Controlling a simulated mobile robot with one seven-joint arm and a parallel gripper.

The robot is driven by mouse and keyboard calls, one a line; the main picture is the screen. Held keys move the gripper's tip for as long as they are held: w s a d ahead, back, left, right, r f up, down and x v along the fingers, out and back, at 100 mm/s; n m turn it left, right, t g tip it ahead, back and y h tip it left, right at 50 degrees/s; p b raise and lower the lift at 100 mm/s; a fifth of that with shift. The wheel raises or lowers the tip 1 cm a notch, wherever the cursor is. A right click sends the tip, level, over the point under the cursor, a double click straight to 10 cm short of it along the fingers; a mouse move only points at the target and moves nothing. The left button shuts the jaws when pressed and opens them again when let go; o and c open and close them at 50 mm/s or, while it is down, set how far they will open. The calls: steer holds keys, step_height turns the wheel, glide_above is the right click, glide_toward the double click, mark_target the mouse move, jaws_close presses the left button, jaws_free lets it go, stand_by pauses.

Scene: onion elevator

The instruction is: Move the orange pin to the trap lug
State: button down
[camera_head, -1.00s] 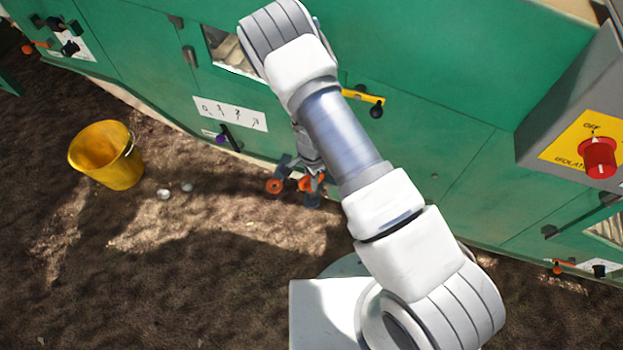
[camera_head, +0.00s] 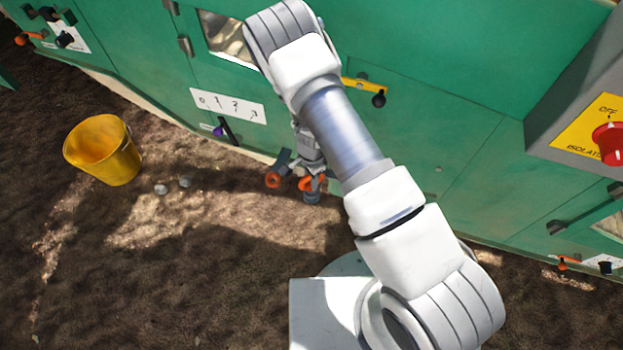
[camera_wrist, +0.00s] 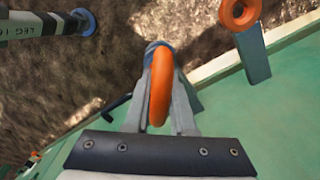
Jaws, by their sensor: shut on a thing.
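My gripper (camera_wrist: 160,105) is shut on an orange ring (camera_wrist: 159,84), which I take as the head of the orange pin. The ring stands upright between the two grey fingers; the pin's shank is hidden. In the head view the held ring (camera_head: 308,184) shows low beside the green machine, with my arm above it. A second orange ring (camera_head: 273,180) on a blue-grey bracket (camera_head: 284,159) is just left of it. In the wrist view this ring (camera_wrist: 240,12) and its bracket (camera_wrist: 252,53) are at the upper right, apart from my fingers. I cannot tell which part is the trap lug.
The green machine (camera_head: 450,120) fills the back. A numbered plate (camera_head: 228,103), a purple-tipped lever (camera_head: 226,131) and a yellow handle (camera_head: 362,88) are on it. A yellow bucket (camera_head: 118,164) stands left on open soil. A grey isolator box (camera_head: 560,110) juts out at the right.

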steer(key=c, duration=0.7)
jaws_free()
step_height(320, 180, up, 17)
steer(key=p, duration=0.7)
steer(key=shift+r, duration=0.2)
steer(key=shift+s, duration=0.1)
